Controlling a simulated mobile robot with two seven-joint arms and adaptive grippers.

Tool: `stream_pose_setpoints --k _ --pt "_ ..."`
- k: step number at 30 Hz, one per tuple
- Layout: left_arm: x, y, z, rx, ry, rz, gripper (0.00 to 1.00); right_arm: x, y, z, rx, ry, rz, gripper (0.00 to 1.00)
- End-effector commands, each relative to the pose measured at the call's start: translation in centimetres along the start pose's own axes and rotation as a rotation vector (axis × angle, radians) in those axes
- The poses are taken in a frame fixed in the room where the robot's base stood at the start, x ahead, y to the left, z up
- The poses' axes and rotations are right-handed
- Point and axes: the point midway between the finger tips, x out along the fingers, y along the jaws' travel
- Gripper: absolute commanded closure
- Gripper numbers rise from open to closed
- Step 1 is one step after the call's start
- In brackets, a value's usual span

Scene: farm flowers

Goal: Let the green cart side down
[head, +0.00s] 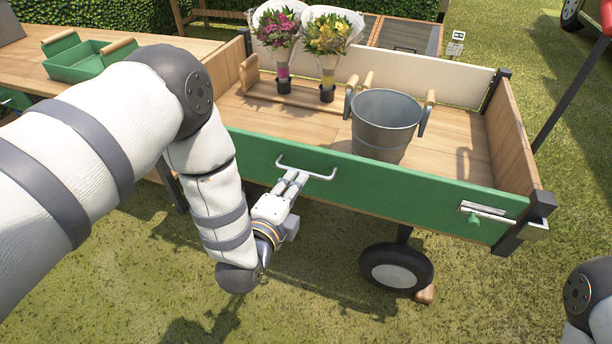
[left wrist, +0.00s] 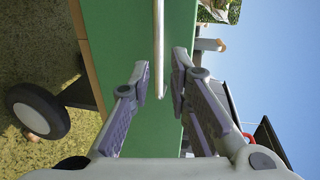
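The green cart side (head: 400,190) stands upright along the near edge of the wooden cart. A pale metal handle (head: 325,177) is fixed to it, left of its middle. My left gripper (head: 294,178) is at this handle. In the left wrist view the handle bar (left wrist: 158,40) runs between the two fingers of my left gripper (left wrist: 158,76), which are apart with a gap on each side of the bar. A metal latch with a green knob (head: 474,219) is at the side's right end. My arm hides the left end. My right gripper is out of view.
A metal bucket (head: 385,124) stands in the cart close behind the side, with two wrapped bouquets (head: 328,50) farther back. A wheel (head: 396,268) sticks out below the side. The grass (head: 480,300) in front is mostly clear. A green tray (head: 85,62) sits on a table at left.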

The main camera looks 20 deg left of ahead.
Motion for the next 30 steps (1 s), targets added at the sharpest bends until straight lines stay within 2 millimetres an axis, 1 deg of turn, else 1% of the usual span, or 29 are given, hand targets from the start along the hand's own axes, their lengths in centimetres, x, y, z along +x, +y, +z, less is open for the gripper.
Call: stream_pose_setpoints --k 1,3,6,9,12,18,19,21,30 --pt "1.3 0.3 0.1 -0.002 -0.002 -0.001 0.82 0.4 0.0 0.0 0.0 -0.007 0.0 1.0" --pt "2.9 0.3 0.0 -0.002 0.0 0.0 0.82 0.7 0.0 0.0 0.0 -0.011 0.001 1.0" --pt "4.7 0.3 0.0 -0.002 -0.001 0.003 0.82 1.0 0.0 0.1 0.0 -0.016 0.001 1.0" --pt "5.8 0.3 0.0 -0.002 0.0 0.003 0.82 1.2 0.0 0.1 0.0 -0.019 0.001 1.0" --pt "6.2 0.2 0.0 -0.001 0.001 0.004 0.82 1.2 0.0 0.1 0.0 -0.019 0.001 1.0" --pt "6.3 0.1 0.0 -0.001 0.001 0.004 0.82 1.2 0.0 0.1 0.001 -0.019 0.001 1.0" --pt "6.3 0.1 0.0 -0.001 0.001 0.004 0.87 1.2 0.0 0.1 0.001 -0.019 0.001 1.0" --pt "6.3 0.1 0.0 -0.001 0.001 0.004 1.0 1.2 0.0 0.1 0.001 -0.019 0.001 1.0" --pt "6.3 0.2 0.0 -0.001 0.001 0.001 1.0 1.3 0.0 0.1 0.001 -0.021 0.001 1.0"
